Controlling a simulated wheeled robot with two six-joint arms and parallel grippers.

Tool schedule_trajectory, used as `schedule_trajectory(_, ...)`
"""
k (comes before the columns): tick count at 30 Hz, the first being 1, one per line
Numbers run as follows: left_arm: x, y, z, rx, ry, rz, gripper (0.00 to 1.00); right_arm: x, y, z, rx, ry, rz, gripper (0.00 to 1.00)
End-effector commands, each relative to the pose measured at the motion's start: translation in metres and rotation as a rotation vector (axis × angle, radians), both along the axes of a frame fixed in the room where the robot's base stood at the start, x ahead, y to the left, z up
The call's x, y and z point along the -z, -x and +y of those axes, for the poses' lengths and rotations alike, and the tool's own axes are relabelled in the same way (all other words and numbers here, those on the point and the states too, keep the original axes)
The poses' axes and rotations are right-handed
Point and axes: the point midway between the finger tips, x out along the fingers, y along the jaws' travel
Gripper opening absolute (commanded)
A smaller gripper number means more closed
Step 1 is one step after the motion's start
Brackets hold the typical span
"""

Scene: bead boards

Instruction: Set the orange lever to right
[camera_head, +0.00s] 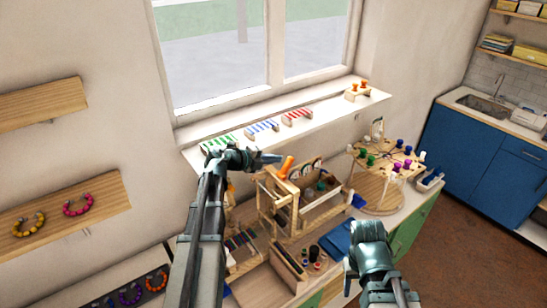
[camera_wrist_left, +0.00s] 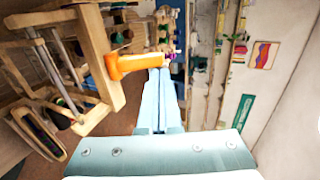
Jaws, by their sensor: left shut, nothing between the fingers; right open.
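The orange lever (camera_head: 287,166) stands up from the wooden frame (camera_head: 280,192) on the table, its top leaning a little to the right in the head view. In the left wrist view the orange lever (camera_wrist_left: 130,65) sticks out from the wooden frame towards my fingers. My left gripper (camera_head: 278,158) is shut and empty, its tips close beside the lever's upper end. In the left wrist view the left gripper's tips (camera_wrist_left: 159,72) lie just past the lever's end; I cannot tell whether they touch. My right gripper (camera_head: 368,228) is open, low at the right, away from the lever.
Striped pieces (camera_head: 262,127) lie on the window sill (camera_head: 330,112) behind. A wooden box (camera_head: 288,268) and dark jars (camera_head: 314,252) are in front of the frame. A blue cloth (camera_head: 337,240) lies near the right gripper.

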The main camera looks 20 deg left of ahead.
Motion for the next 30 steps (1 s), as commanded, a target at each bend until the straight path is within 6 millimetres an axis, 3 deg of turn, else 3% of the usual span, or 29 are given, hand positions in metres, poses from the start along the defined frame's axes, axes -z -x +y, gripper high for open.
schedule_trajectory(15, -0.05, 0.055, 0.035, -0.003, 0.001, 0.001, 0.0, -0.05, 0.0, 0.0, 0.005, 0.0, 0.002, 0.5)
schedule_trajectory(21, -0.058, 0.066, 0.044, -0.001, -0.001, 0.001, 0.0, -0.058, 0.001, 0.0, 0.012, -0.001, 0.001, 0.5)
schedule_trajectory(30, -0.058, 0.068, 0.045, 0.0, 0.0, 0.0, 0.0, -0.058, 0.001, 0.0, 0.014, -0.001, 0.001, 0.5)
